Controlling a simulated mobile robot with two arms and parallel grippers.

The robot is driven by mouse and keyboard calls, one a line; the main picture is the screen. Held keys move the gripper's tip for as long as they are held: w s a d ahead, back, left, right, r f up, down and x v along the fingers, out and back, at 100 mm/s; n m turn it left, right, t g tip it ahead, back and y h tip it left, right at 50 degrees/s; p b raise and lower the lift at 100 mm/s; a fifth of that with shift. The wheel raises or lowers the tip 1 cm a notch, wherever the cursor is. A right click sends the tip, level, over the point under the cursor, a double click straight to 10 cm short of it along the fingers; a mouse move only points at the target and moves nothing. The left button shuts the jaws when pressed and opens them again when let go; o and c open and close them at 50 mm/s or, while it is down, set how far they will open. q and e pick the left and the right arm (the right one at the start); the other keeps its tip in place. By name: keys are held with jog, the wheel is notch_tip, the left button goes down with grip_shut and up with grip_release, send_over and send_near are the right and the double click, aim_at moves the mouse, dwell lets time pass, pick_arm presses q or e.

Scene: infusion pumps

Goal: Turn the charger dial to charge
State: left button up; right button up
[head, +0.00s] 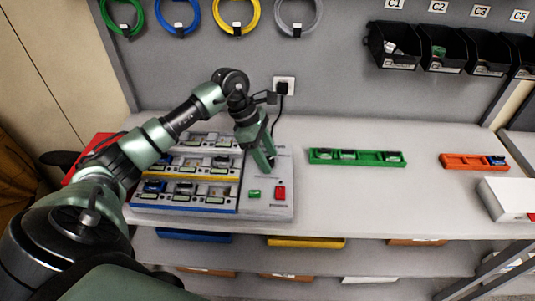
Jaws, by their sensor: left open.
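The charger (285,212) is a light grey unit on the bench, with rows of small modules in its blue and yellow bays on the left and a control panel on its right side. The panel shows a green button (254,194) and a red switch (280,193). My left gripper (269,165) is open and points down at the upper part of the panel, behind the green button. The dial is not clearly visible; the gripper covers that part of the panel. I cannot tell whether the fingers touch anything. My right gripper is not in view.
A green tray (313,156) and an orange tray (467,161) lie to the right, with clear bench between. A white box (507,197) stands at the far right. A black plug and cable (282,88) hang behind the gripper. Black bins (392,47) are on the wall.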

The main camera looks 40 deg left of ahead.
pick_arm(q)
grip_shut()
jog(key=n+t+b, duration=0.1)
jog(key=n+b, duration=0.2)
jog(key=shift+f+n+y, duration=0.15)
jog(key=shift+n+y, duration=0.15)
jog(key=shift+y, duration=0.1)
jog(key=shift+r+n+t+y+b, duration=0.1)
jog(key=shift+n+t+y+b, duration=0.45)
jog(key=shift+n, duration=0.75)
jog(key=shift+r+n+t+y+b, duration=0.15)
jog(key=shift+n+t+b, duration=0.1)
jog(key=shift+n+b, duration=0.85)
jog(key=shift+n, duration=0.3)
grip_release()
jog(key=shift+d, duration=0.1)
